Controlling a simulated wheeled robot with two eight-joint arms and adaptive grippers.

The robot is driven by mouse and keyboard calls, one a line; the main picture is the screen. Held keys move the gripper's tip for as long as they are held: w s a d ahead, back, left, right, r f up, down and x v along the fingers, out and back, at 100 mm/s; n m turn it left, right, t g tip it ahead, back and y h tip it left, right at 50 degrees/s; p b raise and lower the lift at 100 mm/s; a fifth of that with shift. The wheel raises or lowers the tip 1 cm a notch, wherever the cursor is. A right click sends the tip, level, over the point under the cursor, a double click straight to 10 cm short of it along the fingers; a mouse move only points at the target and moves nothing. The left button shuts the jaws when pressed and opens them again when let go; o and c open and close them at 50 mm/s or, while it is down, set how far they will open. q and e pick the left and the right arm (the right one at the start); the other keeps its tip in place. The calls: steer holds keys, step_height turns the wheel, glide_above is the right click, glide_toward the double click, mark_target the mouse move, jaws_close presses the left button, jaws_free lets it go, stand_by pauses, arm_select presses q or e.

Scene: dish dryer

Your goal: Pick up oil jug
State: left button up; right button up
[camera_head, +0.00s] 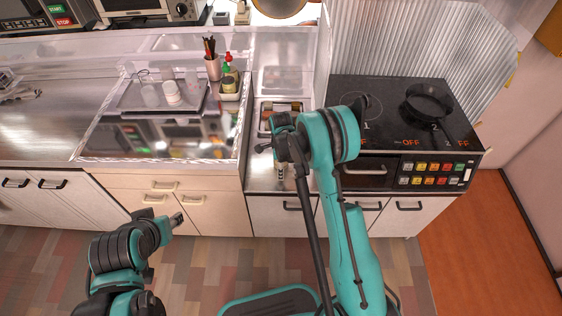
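I cannot tell for certain which thing is the oil jug. Several small bottles and jars with red and green tops (228,66) stand in a white holder beside the sink counter. A small, partly hidden thing (280,172) shows at the counter's front edge just below my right gripper. My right gripper (272,148) is over the narrow counter left of the stove; its fingers are small and partly hidden by my arm, so its opening is unclear. My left gripper (178,221) is low at the left, in front of the cabinets, away from the counter; its opening is unclear.
A stove (395,100) with a black pan (427,103) stands at the right. A metal rack (268,116) with items lies on the narrow counter. A tray (130,98) with glasses and a white cup (171,92) is at the left. The steel counter at far left is mostly clear.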

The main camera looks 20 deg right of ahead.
steer(key=shift+f, duration=0.3)
steer(key=shift+r, duration=0.1)
jaws_close()
steer(key=shift+r, duration=0.15)
